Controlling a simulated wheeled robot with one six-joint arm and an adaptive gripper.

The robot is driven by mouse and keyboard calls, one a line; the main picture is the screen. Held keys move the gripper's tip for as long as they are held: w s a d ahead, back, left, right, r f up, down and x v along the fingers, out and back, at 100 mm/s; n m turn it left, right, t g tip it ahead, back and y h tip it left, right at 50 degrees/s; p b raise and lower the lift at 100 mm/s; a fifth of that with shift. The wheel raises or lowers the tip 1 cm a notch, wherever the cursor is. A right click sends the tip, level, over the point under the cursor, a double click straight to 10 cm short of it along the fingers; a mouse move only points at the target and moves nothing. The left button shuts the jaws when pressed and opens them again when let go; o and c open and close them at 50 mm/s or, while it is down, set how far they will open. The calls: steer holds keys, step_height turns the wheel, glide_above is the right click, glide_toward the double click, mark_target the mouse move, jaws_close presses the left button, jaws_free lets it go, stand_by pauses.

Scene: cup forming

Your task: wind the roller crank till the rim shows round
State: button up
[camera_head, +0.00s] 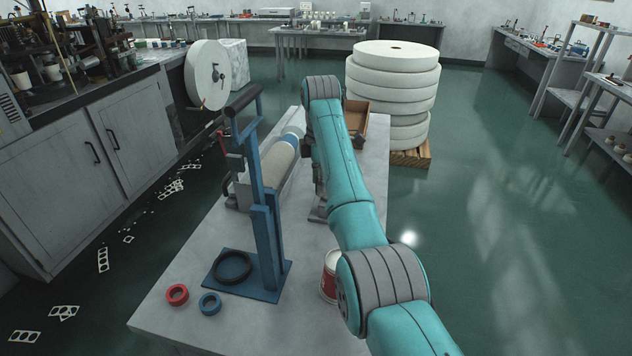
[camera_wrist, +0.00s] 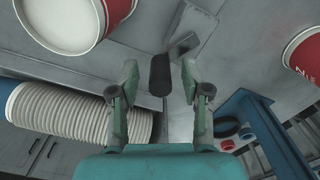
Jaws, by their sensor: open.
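In the wrist view my gripper (camera_wrist: 160,68) is open, one finger on each side of a black cylindrical handle (camera_wrist: 160,77). I take this for the crank's grip; a gap shows on both sides. A grey metal block (camera_wrist: 190,28) lies just beyond it. A red cup (camera_wrist: 118,10) with its round white end (camera_wrist: 60,22) toward the camera is at the upper left; I cannot tell how its rim is formed.
A blue lever press (camera_head: 265,225) stands on the table (camera_head: 180,325), with a black ring (camera_head: 233,267), a red ring (camera_head: 177,294) and a blue ring (camera_head: 209,304). A red-and-white cup (camera_head: 328,278) stands near my arm. Ribbed stacked cups (camera_wrist: 75,108) lie at the wrist view's left.

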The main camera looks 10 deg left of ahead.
steer(key=shift+f, duration=0.2)
jaws_close()
steer(key=shift+w, duration=0.1)
steer(key=m, duration=0.2)
steer(key=w+d+m, duration=0.1)
steer(key=m, duration=0.1)
steer(key=shift+d+m, duration=0.1)
steer(key=shift+m, duration=0.2)
steer(key=m, duration=0.2)
steer(key=d+m, duration=0.1)
steer(key=shift+w+d+m, duration=0.1)
steer(key=shift+w+m, duration=0.15)
steer(key=shift+m, duration=0.15)
steer(key=m, duration=0.1)
steer(key=d+m, duration=0.1)
steer(key=m, duration=0.2)
steer(key=shift+d, duration=0.25)
steer(key=shift+s+d+m, duration=0.1)
steer(key=shift+d+m, duration=0.25)
steer(key=shift+m, duration=0.8)
steer(key=shift+s+d+m, duration=0.1)
steer(key=shift+d+m, duration=0.25)
steer(key=shift+m, duration=0.8)
